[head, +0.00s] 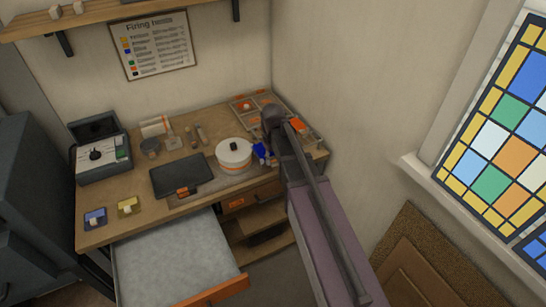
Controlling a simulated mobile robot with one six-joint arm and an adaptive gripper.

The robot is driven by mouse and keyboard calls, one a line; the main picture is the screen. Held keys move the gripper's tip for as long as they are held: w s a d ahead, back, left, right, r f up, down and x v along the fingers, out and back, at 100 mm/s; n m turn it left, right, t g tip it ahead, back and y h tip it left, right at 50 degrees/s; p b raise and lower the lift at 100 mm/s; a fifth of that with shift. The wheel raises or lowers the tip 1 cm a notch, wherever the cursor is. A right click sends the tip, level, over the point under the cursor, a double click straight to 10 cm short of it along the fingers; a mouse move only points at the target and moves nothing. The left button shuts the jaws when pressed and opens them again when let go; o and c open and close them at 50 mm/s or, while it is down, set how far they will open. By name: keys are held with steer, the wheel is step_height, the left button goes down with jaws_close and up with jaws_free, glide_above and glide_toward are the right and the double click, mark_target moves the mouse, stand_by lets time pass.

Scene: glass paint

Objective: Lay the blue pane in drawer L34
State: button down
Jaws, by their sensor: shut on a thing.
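A small blue pane (95,216) with a grey block or knob on it lies at the front left corner of the wooden bench. A drawer (165,262) with a pale grey lining and an orange front edge is pulled out under the bench, and it looks empty. Its label cannot be read. My arm rises from the bottom of the picture to a dark joint over the right part of the bench. My gripper cannot be made out; the arm links hide that area. A crumpled-looking blue thing (260,151) shows beside the arm, partly hidden.
A yellow pane (128,206) lies right of the blue one. A dark flat board (181,176), a white round pot (234,156), an open instrument case (103,155) and a divided tray (247,106) stand on the bench. A stained-glass window (513,148) is at right.

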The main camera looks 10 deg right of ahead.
steer(key=shift+r, duration=0.15)
stand_by(0.4)
steer(key=shift+r+p, duration=1.35)
steer(key=shift+p, duration=0.15)
steer(key=shift+f+b, duration=1.55)
steer(key=shift+s, duration=0.15)
